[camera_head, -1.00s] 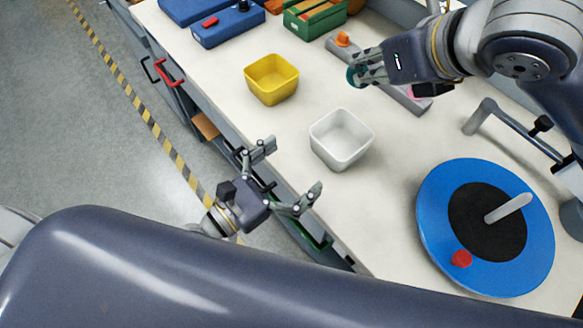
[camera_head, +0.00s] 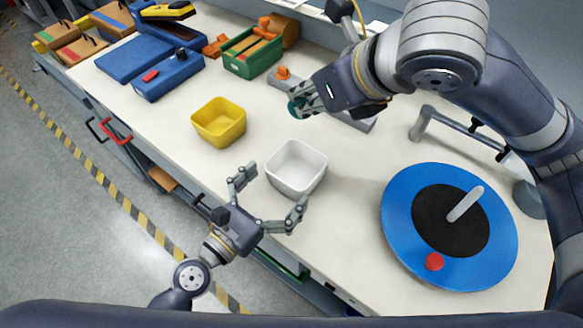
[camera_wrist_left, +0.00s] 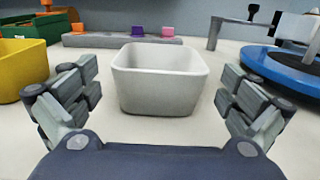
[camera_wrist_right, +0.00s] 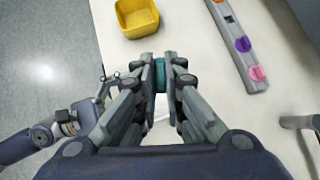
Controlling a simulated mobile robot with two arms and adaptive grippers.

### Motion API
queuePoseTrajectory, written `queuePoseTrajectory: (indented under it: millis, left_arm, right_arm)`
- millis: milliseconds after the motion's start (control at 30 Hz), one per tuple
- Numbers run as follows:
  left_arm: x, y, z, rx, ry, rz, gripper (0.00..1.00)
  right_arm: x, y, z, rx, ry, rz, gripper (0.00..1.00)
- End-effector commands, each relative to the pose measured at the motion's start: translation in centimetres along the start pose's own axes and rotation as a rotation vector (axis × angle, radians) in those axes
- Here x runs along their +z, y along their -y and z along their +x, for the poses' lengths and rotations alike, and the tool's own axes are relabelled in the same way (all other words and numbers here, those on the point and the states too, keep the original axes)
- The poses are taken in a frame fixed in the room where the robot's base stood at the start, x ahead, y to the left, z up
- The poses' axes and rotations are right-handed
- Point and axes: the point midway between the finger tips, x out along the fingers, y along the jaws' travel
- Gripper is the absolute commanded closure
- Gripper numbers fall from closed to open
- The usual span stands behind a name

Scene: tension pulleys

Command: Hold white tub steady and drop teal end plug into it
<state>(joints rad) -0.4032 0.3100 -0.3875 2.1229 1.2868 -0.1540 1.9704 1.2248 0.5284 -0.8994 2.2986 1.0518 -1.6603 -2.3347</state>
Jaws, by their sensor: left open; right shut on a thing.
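The white tub (camera_head: 296,168) stands upright and looks empty on the bench, near its front edge. In the left wrist view the tub (camera_wrist_left: 160,80) is centred beyond the fingers. My left gripper (camera_head: 269,196) is open, its fingers pointing at the tub and spread toward either side of it; I see no contact. My right gripper (camera_head: 303,101) is shut on the teal end plug (camera_head: 296,106), held above the bench behind the tub. In the right wrist view the plug (camera_wrist_right: 160,76) sits between the fingertips, and the tub is mostly hidden below the gripper.
A yellow tub (camera_head: 219,122) stands left of the white tub. A blue turntable (camera_head: 400,215) with a grey handle is at the right. A grey rail (camera_wrist_left: 120,41) with purple and pink plugs lies behind. A green crate (camera_head: 252,55) and blue boxes (camera_head: 168,76) are farther back.

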Motion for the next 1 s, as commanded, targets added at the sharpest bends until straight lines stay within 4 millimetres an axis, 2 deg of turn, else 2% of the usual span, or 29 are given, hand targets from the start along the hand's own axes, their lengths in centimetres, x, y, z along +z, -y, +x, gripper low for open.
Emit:
queuePoseTrajectory:
  millis: [300,500,733,767,900,1000]
  left_arm:
    - [0.1,-0.1,4.0,0.002,0.001,-0.001,0.0]
    - [0.0,-0.1,4.9,0.001,-0.001,-0.001,0.0]
    - [0.0,0.0,5.0,0.0,-0.001,0.0,0.0]
    - [0.0,0.0,4.9,0.0,-0.001,0.0,0.05]
    - [0.0,0.0,4.9,0.0,-0.001,0.0,0.35]
    - [0.0,0.0,4.9,0.0,-0.001,0.0,0.35]
  right_arm:
    - [0.0,0.0,0.0,0.0,0.0,0.0,1.0]
    - [0.0,0.0,0.0,0.0,0.0,0.0,1.0]
    - [0.0,0.0,0.0,0.0,0.0,0.0,1.0]
    - [0.0,0.0,0.0,0.0,0.0,0.0,1.0]
    - [0.0,0.0,0.0,0.0,0.0,0.0,1.0]
    - [0.0,0.0,0.0,0.0,0.0,0.0,1.0]
